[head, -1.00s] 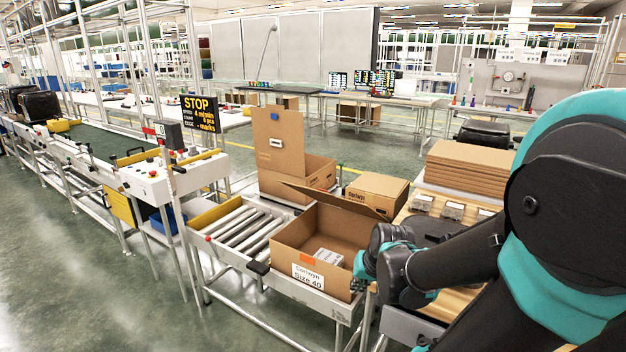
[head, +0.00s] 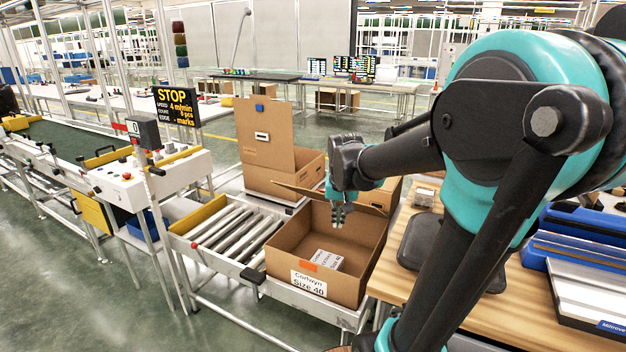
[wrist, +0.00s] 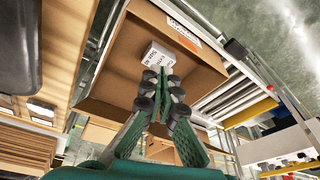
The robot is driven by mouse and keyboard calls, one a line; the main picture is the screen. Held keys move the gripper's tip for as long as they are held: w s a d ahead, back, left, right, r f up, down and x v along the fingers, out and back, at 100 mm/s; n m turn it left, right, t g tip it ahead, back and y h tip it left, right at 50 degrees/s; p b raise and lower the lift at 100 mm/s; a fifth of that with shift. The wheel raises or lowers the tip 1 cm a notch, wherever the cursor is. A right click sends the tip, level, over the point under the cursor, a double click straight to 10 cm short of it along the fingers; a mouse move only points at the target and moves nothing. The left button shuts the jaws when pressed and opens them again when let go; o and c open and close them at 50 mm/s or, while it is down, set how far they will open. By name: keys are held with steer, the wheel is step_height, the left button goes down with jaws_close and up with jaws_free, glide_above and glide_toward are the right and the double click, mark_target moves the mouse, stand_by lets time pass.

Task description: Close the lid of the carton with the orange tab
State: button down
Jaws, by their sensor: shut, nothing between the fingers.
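The carton with the orange tab (head: 284,278) stands open at the end of the roller conveyor, with a label on its front. The orange tab (head: 309,266) is on its front wall and also shows in the wrist view (wrist: 194,39). Its lid (head: 298,191) is raised at the back and slants away, partly hidden by my arm. A small white box (head: 325,262) lies inside; it also shows in the wrist view (wrist: 157,57). My gripper (head: 338,222) is shut and empty, pointing down over the carton's opening, in front of the lid.
A second carton with a blue tab (head: 283,175) stands behind with its lid upright. A wooden table (head: 425,285) with a dark pad stands close on the right.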

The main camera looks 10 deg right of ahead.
steer(key=w+a+r+m+g, duration=0.2)
steer(key=w+a+r+m, duration=0.15)
steer(key=w+r, duration=1.4)
steer(key=shift+m+h, duration=0.4)
steer(key=shift+m, duration=0.05)
steer(key=f, duration=0.6)
steer(key=d+f, duration=0.1)
steer(key=f, duration=0.2)
steer(key=shift+d+f, duration=0.1)
steer(key=shift+s+a+f, duration=0.2)
steer(key=shift+s+f, duration=0.1)
steer(key=shift+f, duration=0.2)
steer(key=shift+s+a+f, duration=0.2)
steer(key=shift+s+f, duration=0.05)
steer(key=shift+f, duration=0.25)
steer(key=shift+s+a+f, duration=0.25)
steer(key=shift+s+f, duration=0.15)
steer(key=shift+f, duration=0.3)
